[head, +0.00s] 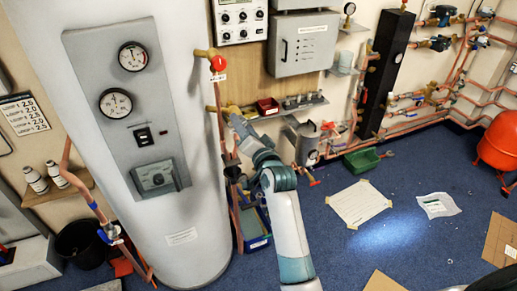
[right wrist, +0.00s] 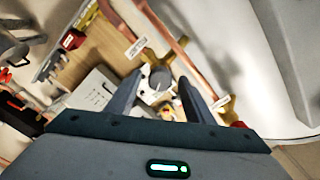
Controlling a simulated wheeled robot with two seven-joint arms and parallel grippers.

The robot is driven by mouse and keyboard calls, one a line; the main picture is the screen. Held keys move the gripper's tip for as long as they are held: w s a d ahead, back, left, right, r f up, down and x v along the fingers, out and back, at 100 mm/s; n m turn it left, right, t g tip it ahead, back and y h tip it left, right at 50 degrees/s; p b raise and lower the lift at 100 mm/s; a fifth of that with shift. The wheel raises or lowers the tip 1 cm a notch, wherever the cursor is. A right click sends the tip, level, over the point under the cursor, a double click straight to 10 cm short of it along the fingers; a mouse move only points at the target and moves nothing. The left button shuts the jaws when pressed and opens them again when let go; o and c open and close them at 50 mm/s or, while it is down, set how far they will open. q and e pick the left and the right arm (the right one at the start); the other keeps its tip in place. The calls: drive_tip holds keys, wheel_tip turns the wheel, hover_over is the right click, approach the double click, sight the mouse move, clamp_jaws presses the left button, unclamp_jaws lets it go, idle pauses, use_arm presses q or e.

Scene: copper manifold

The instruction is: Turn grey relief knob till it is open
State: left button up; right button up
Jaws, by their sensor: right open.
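The grey relief knob (right wrist: 160,77) shows in the right wrist view as a round grey cap on a brass fitting (right wrist: 151,55). It appears between the two finger ends of my right gripper (right wrist: 160,84), which is open. I cannot tell whether either finger touches the knob. In the head view my right gripper (head: 238,124) is at the copper pipework beside the big white cylinder, and it hides the knob there. My left gripper is not in view.
The white cylinder (head: 190,215) with its gauge panel (head: 135,100) stands close on the left. A red knob (head: 218,63) sits on the pipe above. A shelf (head: 290,107) with a red bin (head: 267,106) is behind.

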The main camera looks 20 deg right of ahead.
drive_tip(key=s+b, duration=0.4)
drive_tip(key=s, duration=1.2)
drive_tip(key=shift+s+d, duration=0.3)
drive_tip(key=shift+s, duration=0.1)
